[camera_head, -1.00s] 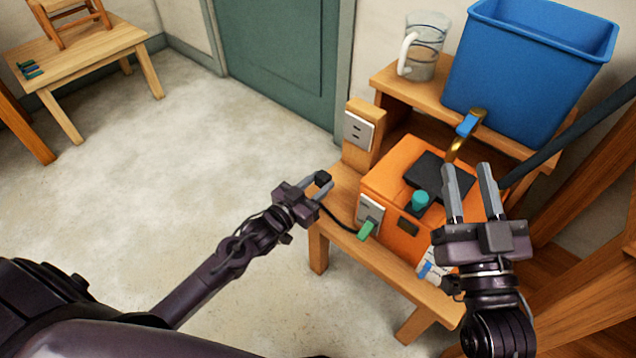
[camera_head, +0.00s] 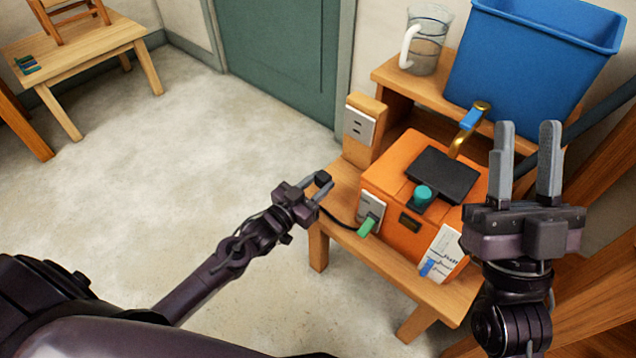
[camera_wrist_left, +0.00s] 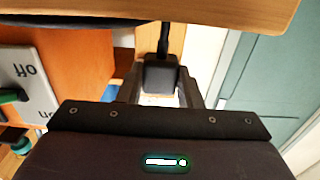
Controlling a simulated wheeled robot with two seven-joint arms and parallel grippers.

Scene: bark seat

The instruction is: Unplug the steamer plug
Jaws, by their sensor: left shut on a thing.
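My left gripper (camera_head: 318,188) is shut on a black plug (camera_head: 323,177) with a black cord, in the air just left of the small wooden table. The plug (camera_wrist_left: 160,75) also shows between the fingers in the left wrist view, its cord running up. The plug is apart from the wall-type outlet (camera_head: 359,125) on the wooden post. The orange steamer box (camera_head: 400,215) stands on the table with a switch plate (camera_head: 370,207) and a green lever (camera_head: 366,227). My right gripper (camera_head: 527,160) is open and empty, right of the box.
A blue bin (camera_head: 530,65) and a glass jug (camera_head: 428,45) stand on the raised shelf behind the box. A brass tap (camera_head: 468,130) hangs above the box.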

